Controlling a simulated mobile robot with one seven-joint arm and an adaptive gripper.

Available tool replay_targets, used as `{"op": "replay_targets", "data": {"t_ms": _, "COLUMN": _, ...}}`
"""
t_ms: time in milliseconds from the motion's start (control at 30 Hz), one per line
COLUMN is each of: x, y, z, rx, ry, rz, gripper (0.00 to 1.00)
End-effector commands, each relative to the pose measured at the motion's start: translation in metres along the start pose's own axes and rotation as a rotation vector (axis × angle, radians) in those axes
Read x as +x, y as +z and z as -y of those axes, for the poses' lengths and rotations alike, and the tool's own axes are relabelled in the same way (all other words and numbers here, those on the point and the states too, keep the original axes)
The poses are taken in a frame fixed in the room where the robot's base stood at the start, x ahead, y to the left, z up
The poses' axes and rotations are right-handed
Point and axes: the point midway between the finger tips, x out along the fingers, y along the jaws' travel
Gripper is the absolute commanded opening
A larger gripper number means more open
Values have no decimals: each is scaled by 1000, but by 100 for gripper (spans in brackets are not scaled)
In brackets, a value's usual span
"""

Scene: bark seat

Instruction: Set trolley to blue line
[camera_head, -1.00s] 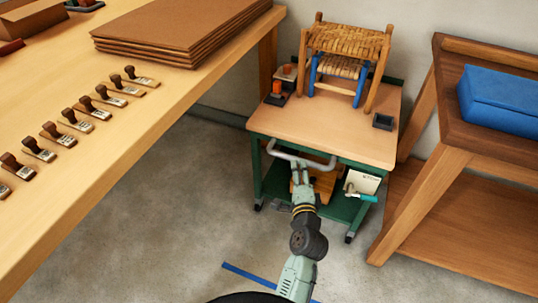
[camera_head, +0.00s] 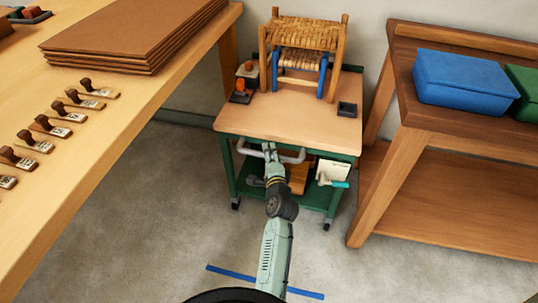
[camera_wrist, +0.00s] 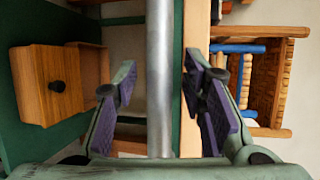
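The trolley (camera_head: 300,123) has a wooden top and a green frame on castors, and stands near the back wall. Its grey metal handle (camera_head: 292,157) faces me; it also shows upright in the wrist view (camera_wrist: 160,60). My gripper (camera_head: 270,150) is at the left part of the handle. In the wrist view its purple-padded fingers (camera_wrist: 165,95) are spread on either side of the bar, with gaps on both sides. The blue line (camera_head: 235,272) lies on the floor on my side of the trolley, apart from its castors. My arm hides part of the line.
The trolley carries a woven-seat stool (camera_head: 305,40), small blocks and a dark tray (camera_head: 347,109). A long workbench (camera_head: 110,130) with stamps runs along the left. A wooden stand (camera_head: 400,140) with a blue box (camera_head: 465,80) is close on the right. Floor between is clear.

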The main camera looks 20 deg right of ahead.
Motion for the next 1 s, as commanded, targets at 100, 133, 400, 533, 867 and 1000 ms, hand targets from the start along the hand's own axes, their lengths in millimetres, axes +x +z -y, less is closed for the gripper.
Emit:
{"op": "replay_targets", "data": {"t_ms": 100, "x": 0, "y": 0, "z": 0, "rx": 0, "ry": 0, "rz": 0, "gripper": 38}}
{"op": "replay_targets", "data": {"t_ms": 133, "x": 0, "y": 0, "z": 0, "rx": 0, "ry": 1, "rz": 0, "gripper": 38}}
{"op": "replay_targets", "data": {"t_ms": 400, "x": 0, "y": 0, "z": 0, "rx": 0, "ry": 1, "rz": 0, "gripper": 25}}
{"op": "replay_targets", "data": {"t_ms": 533, "x": 0, "y": 0, "z": 0, "rx": 0, "ry": 1, "rz": 0, "gripper": 17}}
{"op": "replay_targets", "data": {"t_ms": 867, "x": 0, "y": 0, "z": -1, "rx": 0, "ry": 1, "rz": 0, "gripper": 0}}
{"op": "replay_targets", "data": {"t_ms": 1000, "x": 0, "y": 0, "z": -1, "rx": 0, "ry": 1, "rz": 0, "gripper": 0}}
